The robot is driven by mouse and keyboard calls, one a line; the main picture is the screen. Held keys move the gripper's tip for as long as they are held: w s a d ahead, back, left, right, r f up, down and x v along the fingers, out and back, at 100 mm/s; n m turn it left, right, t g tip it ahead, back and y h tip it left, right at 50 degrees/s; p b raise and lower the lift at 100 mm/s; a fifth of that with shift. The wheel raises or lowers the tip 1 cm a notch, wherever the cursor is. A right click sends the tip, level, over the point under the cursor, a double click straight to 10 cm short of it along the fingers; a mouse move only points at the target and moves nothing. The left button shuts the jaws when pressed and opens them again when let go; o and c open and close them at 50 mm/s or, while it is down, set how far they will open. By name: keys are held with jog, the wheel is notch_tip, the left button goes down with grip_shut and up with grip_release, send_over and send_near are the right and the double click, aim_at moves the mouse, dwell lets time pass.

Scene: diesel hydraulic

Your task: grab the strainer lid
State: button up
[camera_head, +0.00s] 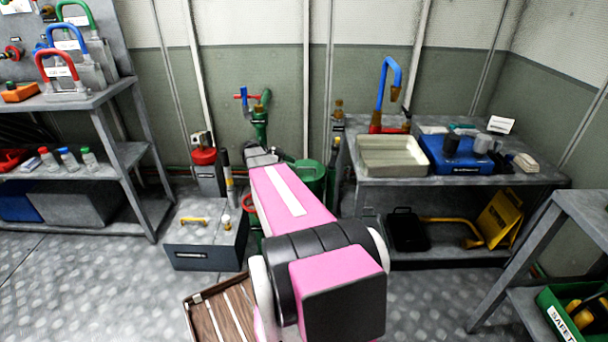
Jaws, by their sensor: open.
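My pink arm reaches away from me to the middle of the view. My gripper (262,156) is the small grey end beyond the pink link. Its fingers are small and partly hidden by my arm. It is open, and I see nothing held in it. A green round vessel (310,176) stands just right of my gripper, among green pipework, its lower left side hidden by my arm. I cannot clearly pick out the strainer lid; it may be part of this green fitting. I cannot tell whether my gripper touches anything.
A grey box (205,250) with a yellow handle on top stands left of my arm. A green valve pipe (260,120) rises behind the gripper. A bench at right bears a cream tray (392,155) and blue tray (455,163). A shelf (140,155) stands left.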

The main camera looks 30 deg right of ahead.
aim_at(304, 168)
jog(key=x, duration=0.6)
jog(key=shift+d, duration=0.3)
jog(key=shift+c, duration=0.2)
grip_shut()
dwell(1.0)
